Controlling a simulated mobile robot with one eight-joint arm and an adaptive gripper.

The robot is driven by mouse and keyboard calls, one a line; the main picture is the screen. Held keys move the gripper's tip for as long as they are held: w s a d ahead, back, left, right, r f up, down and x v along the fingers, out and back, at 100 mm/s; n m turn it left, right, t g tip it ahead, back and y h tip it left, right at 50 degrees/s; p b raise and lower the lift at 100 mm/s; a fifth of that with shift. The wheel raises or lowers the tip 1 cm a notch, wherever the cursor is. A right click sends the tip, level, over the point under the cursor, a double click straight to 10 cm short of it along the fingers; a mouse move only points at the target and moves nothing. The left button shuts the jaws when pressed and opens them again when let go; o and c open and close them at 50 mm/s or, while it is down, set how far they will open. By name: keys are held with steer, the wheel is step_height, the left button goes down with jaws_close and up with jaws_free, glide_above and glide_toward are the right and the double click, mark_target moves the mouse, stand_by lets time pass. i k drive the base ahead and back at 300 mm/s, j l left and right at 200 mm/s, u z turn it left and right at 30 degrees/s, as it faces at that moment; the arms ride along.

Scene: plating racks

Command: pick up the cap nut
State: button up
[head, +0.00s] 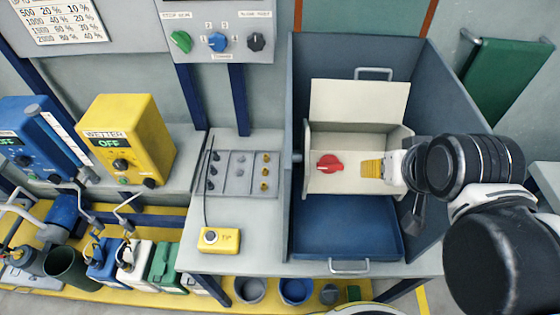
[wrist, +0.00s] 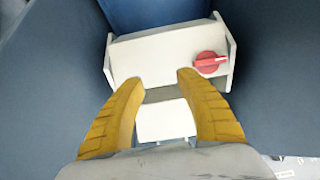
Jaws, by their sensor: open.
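I cannot single out the cap nut for certain. Several small brass-coloured parts (head: 265,171) lie in the right column of a grey sectioned tray (head: 252,181) in the head view. Small grey parts lie in its other columns; they are too small to tell apart. My gripper (head: 366,169) is to the right of this tray, inside the blue bin, over a cream box with a red knob. In the wrist view my gripper (wrist: 160,77) shows two yellow fingers spread apart with nothing between them. The wrist view does not show the sectioned tray.
The blue bin (head: 310,100) has high walls around my gripper. The cream box (wrist: 150,58) carries the red knob (head: 329,163). A yellow button box (head: 219,240) stands in front of the tray. A yellow WETTER unit (head: 128,137) stands at the left.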

mark_target(239, 173)
steer(key=k+j+z, duration=0.2)
steer(key=k+j, duration=0.35)
steer(key=j+z, duration=0.15)
steer(key=j, duration=0.5)
steer(key=k+j+z, duration=0.2)
steer(key=j, duration=0.4)
steer(key=i, duration=0.55)
